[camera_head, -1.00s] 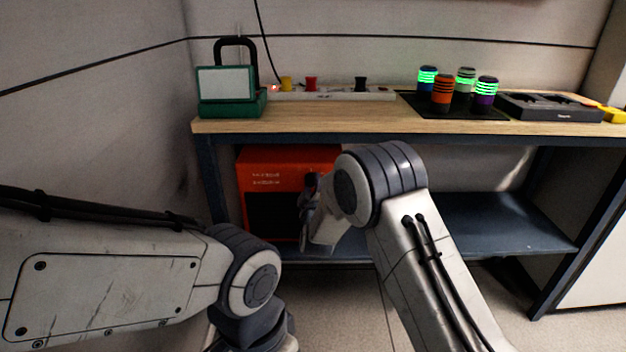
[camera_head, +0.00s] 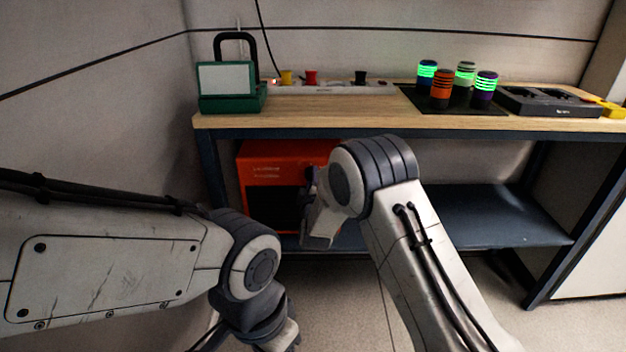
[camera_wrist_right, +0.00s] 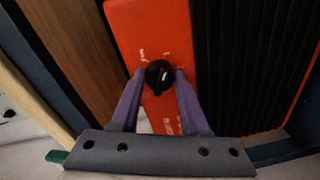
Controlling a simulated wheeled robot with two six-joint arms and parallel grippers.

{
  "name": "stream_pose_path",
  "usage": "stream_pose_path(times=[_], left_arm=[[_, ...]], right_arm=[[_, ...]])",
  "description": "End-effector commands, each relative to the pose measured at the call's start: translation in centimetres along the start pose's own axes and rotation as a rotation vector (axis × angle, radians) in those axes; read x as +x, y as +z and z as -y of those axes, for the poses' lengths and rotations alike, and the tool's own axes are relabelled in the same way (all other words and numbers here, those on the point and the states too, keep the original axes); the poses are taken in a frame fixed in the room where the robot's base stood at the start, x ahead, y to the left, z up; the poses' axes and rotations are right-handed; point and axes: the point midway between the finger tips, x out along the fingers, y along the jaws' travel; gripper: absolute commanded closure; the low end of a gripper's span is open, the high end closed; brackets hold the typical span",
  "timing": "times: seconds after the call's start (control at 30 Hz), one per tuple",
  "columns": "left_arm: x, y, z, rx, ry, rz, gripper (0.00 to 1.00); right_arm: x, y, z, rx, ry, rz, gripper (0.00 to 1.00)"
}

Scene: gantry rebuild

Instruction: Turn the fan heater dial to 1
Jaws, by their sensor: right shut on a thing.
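The orange fan heater (camera_head: 275,160) stands on the shelf under the workbench, with a dark grille on its front. It also shows in the right wrist view (camera_wrist_right: 150,25), with its black dial (camera_wrist_right: 158,77) between white printed marks. The dial has a light pointer line; which number it points to is too small to read. My right gripper (camera_wrist_right: 159,75) is shut on the dial, one purple-grey finger on each side. In the head view my right arm hides the dial and part of the heater's right side. My left arm enters at the left, its gripper out of sight.
The workbench top (camera_head: 340,105) is just above the heater. On it stand a green lockbox-like case (camera_head: 232,88), a power strip (camera_head: 330,88), several glowing cylinders on a black mat and a black charger (camera_head: 548,104). The lower shelf (camera_head: 500,215) is clear to the right.

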Motion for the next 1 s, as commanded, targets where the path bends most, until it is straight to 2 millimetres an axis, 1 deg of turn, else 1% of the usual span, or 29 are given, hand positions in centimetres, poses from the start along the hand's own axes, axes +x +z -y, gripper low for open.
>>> stream_pose_path(times=[0.03, 0.07, 0.1, 0.13, 0.43, 0.57, 0.67, 0.9, 1.0], left_arm=[[0.0, 0.0, 0.0, 0.0, 0.0, 0.0, 0.5], [0.0, 0.0, 0.0, 0.0, 0.0, 0.0, 0.5], [0.0, 0.0, 0.0, 0.0, 0.0, 0.0, 0.5], [0.0, 0.0, 0.0, 0.0, 0.0, 0.0, 0.5], [0.0, 0.0, 0.0, 0.0, 0.0, 0.0, 0.5], [-0.2, 0.0, 0.0, 0.0, 0.0, 0.0, 0.5], [-0.5, 0.0, 0.0, 0.0, 0.0, 0.0, 0.5], [-1.0, -0.1, -0.1, 0.0, 0.0, 0.0, 0.5], [-1.1, -0.1, -0.1, 0.0, 0.0, 0.0, 0.5]], right_arm=[[-0.1, 0.0, 0.1, -0.001, -0.003, 0.0, 1.0], [-0.1, 0.0, 0.1, -0.001, -0.003, 0.0, 0.43], [-0.1, 0.0, 0.1, -0.001, -0.003, 0.0, 0.28], [-0.1, 0.0, 0.1, -0.001, -0.003, 0.0, 0.25], [-0.1, 0.0, 0.0, 0.0, -0.001, 0.0, 0.25], [-1.0, -0.1, 0.1, -0.001, -0.003, -0.001, 0.25], [-2.6, -0.1, 0.0, -0.001, -0.005, -0.002, 0.25], [-7.4, -0.1, 0.1, -0.002, -0.006, -0.002, 0.25], [-8.9, -0.1, 0.1, 0.0, -0.004, -0.002, 0.25]])
